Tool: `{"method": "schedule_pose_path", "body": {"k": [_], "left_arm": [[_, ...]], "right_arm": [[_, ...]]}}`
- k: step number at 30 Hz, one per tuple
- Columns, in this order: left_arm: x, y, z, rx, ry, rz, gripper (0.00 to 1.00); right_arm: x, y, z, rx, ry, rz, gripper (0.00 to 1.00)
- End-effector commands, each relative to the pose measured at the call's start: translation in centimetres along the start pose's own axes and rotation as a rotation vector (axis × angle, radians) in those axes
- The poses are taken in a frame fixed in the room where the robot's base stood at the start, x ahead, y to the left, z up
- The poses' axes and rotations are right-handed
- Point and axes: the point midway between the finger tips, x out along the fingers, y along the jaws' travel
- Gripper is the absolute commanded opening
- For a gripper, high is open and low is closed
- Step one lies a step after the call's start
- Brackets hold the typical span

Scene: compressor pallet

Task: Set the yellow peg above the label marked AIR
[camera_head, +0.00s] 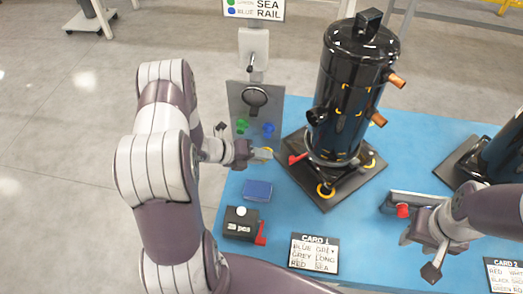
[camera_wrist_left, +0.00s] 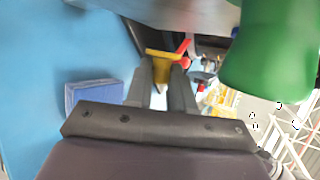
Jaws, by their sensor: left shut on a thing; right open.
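The yellow peg (camera_wrist_left: 163,54) is held between the fingertips of my left gripper (camera_wrist_left: 163,75) in the left wrist view. In the head view, a bit of the yellow peg (camera_head: 264,152) shows at the tips of my left gripper (camera_head: 262,155), just below the grey upright board (camera_head: 241,104). The board bears a green peg (camera_head: 242,126) and a blue peg (camera_head: 268,129). The sign above it (camera_head: 255,9) reads SEA and RAIL; I see no label reading AIR. My right gripper (camera_head: 403,223) is at the right over the blue table, open.
A black compressor (camera_head: 354,85) with copper stubs stands on a dark plate (camera_head: 327,193) right of my left gripper. A blue block (camera_head: 257,190), a black box marked "pcs" (camera_head: 241,222) and CARD 1 (camera_head: 314,253) lie in front. The blue table (camera_head: 365,235) is partly clear.

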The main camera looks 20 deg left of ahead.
Motion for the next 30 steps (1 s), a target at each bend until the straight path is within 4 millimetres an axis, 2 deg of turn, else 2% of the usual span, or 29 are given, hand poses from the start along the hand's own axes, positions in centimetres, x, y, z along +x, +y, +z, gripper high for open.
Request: {"method": "schedule_pose_path", "body": {"k": [15, 26, 30], "left_arm": [[-1.3, 0.0, -3.0, -0.001, -0.001, 0.0, 0.0], [-1.2, -0.1, -3.1, -0.002, -0.002, 0.0, 0.0], [-0.6, -0.7, -3.0, -0.022, -0.03, 0.008, 0.0]], "right_arm": [[-0.4, 0.0, -0.1, 0.0, 0.0, 0.0, 0.43], [-0.4, 0.0, -0.1, 0.0, 0.0, 0.0, 0.43], [-0.4, 0.0, -0.1, 0.0, 0.0, 0.0, 0.43]]}}
